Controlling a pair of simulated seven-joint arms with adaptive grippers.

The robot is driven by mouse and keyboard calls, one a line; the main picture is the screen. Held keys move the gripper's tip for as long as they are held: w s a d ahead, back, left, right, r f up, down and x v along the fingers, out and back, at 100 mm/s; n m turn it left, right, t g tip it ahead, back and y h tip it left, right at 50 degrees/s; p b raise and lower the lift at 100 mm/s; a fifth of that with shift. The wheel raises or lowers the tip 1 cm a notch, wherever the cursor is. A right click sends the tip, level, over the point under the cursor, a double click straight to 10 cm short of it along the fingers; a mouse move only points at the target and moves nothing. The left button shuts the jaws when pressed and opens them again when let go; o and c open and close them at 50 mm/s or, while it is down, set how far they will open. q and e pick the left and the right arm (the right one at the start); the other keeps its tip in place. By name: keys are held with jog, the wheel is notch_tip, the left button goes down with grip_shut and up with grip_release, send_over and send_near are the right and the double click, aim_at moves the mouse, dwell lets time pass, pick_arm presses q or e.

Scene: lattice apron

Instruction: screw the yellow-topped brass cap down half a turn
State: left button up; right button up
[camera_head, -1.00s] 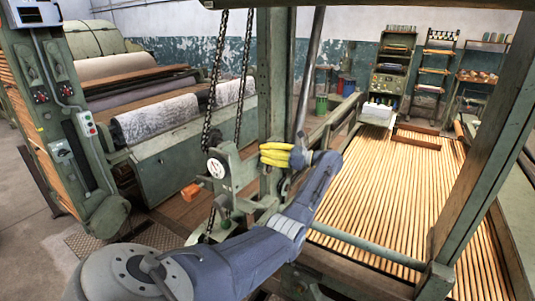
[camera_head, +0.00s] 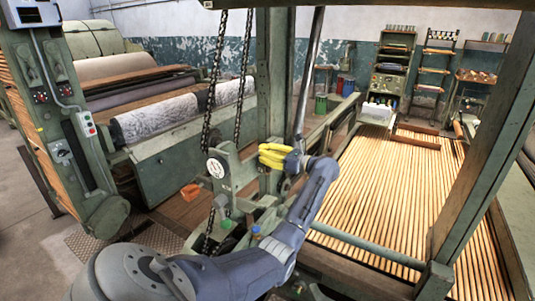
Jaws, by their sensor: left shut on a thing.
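My left gripper (camera_head: 268,156) has yellow fingers that point left, against the green upright post of the frame. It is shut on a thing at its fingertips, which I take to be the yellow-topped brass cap. The cap is too small, and too alike in colour to the fingers, to make out apart from them. My left arm reaches up to this spot from the lower left. My right gripper is not in view.
A green bracket with a white round dial (camera_head: 216,168) stands just left of the fingers. Chains (camera_head: 213,80) hang above it. The slatted bed (camera_head: 385,195) spreads to the right, behind a green post (camera_head: 485,140).

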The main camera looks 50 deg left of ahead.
pick_arm(q)
jog(key=shift+s+a+m+t+y, duration=0.15)
jog(key=shift+m+t, duration=0.4)
jog(key=shift+t, duration=0.3)
jog(key=shift+s+d+m+t+y, duration=0.15)
jog(key=shift+m+t, duration=0.4)
jog(key=shift+t, duration=0.3)
jog(key=shift+w+a, duration=0.1)
jog(key=o, duration=1.2)
jog(key=d, duration=0.4)
jog(key=w+d, duration=0.1)
jog(key=d, duration=0.7)
jog(key=shift+w, duration=0.25)
